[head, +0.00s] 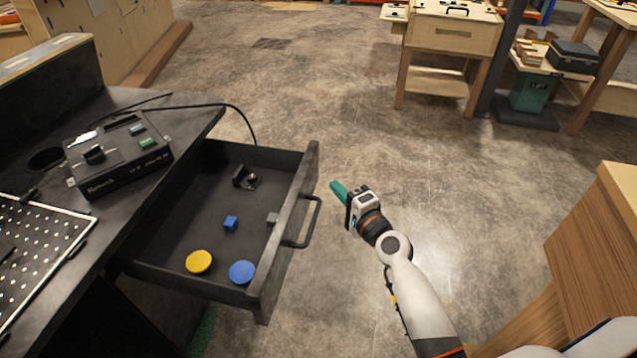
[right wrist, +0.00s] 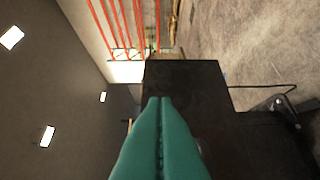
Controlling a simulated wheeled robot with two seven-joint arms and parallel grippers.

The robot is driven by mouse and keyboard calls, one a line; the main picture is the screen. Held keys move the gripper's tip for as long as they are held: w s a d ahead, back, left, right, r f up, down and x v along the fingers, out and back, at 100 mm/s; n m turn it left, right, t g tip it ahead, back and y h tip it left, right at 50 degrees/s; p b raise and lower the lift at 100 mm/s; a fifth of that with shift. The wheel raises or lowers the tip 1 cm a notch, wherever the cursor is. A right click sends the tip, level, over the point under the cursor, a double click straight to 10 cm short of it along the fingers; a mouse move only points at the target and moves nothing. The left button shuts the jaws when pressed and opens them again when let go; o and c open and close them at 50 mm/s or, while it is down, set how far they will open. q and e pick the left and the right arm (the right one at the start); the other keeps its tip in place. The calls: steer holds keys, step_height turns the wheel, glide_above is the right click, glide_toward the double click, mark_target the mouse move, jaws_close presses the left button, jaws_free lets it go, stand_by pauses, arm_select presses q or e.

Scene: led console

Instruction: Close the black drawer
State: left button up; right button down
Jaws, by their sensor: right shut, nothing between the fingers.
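The black drawer (head: 207,257) is pulled well out from under the black desk in the head view. Its front panel with a dark bar handle (head: 311,222) faces right. My left gripper is not in view.
The black desk (head: 190,112) carries a black console box (head: 117,155) with a cable and a perforated metal plate (head: 40,250). A wooden cabinet (head: 590,240) stands at the right. The concrete floor right of the drawer is open.

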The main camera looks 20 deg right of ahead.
mark_target(310, 175)
steer(key=w+a, duration=0.2)
steer(key=w, duration=0.1)
steer(key=shift+a, duration=0.35)
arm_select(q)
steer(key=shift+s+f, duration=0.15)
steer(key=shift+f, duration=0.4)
arm_select(e)
steer(key=shift+w+a, duration=0.35)
steer(key=shift+a, duration=0.1)
steer(key=shift+w+a, duration=0.1)
